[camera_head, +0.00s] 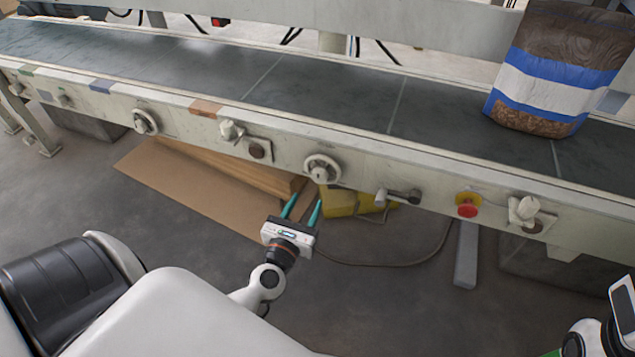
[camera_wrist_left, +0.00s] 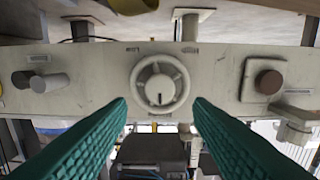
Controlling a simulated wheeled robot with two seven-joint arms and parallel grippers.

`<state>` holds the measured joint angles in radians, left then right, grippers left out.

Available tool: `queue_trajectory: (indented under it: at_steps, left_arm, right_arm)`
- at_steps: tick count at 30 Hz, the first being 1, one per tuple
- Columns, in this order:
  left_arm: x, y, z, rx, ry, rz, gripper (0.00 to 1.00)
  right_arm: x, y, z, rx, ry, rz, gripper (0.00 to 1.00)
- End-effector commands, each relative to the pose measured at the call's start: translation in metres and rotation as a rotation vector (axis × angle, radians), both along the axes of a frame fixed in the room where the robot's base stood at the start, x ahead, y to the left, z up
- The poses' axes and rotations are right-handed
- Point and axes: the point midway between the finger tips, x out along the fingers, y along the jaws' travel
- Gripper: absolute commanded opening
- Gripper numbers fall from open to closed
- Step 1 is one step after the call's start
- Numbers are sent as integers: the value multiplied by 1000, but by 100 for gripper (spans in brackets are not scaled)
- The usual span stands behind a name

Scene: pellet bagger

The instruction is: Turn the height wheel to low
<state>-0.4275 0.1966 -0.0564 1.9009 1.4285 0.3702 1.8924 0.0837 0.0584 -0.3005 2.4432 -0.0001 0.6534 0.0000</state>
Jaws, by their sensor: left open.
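A round, pale handwheel (camera_head: 322,168) sits on the front rail of the conveyor, just beyond my left gripper (camera_head: 303,205). The left gripper has teal fingers, spread apart and empty, pointing at this wheel. In the left wrist view the wheel (camera_wrist_left: 160,85) lies between and beyond the fingertips, with a dark mark low on its hub. I see no contact. I cannot read labels telling which is the height wheel. Part of my right arm shows at the lower right edge, without visible fingers.
Along the rail (camera_head: 430,187) are a dark square-plated button (camera_head: 258,150), a lever (camera_head: 398,195), a red stop button (camera_head: 467,205) and knobs. A striped bag (camera_head: 556,70) stands on the belt. Cardboard (camera_head: 190,185) and a yellow object (camera_head: 345,200) lie below the conveyor.

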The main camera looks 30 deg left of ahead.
Motion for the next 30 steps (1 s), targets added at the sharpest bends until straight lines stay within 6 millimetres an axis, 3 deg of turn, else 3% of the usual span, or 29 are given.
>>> queue_trajectory:
  at_steps: [6,12,25,26,30]
  left_arm:
    - [46,11,1,2,-1,1,47]
    - [74,18,0,3,1,0,47]
    - [84,20,-1,3,3,-1,47]
    - [84,20,-1,3,3,0,45]
    - [84,20,-1,3,3,-1,22]
  right_arm:
    - [1,0,-1,-1,6,0,36]
    - [1,0,-1,-1,6,0,36]
    - [1,0,-1,-1,8,-1,36]
    - [1,0,-1,-2,8,-1,36]
    - [1,0,-1,-2,7,0,36]
